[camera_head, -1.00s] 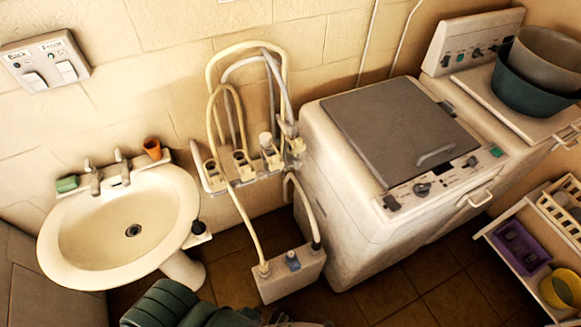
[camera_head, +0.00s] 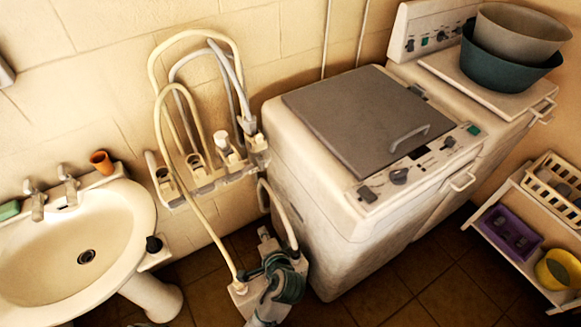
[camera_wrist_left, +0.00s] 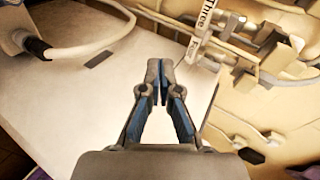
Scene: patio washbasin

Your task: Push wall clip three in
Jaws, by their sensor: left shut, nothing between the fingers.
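The wall rail with clips (camera_head: 205,180) is on the wall between basin and washing machine, with looped hoses at it. In the left wrist view, a white tag reading "Three" (camera_wrist_left: 207,14) is at the top, right of the fingertips, beside pale clips and hoses (camera_wrist_left: 255,55). I cannot tell which head-view clip it belongs to, or whether its clip is in. My right gripper is out of view.
The washing machine (camera_head: 330,220) stands close on the right. The basin (camera_head: 135,215) is on the left. A hose (camera_head: 282,215) hangs close to the gripper. A shelf trolley (camera_head: 495,235) stands at right.

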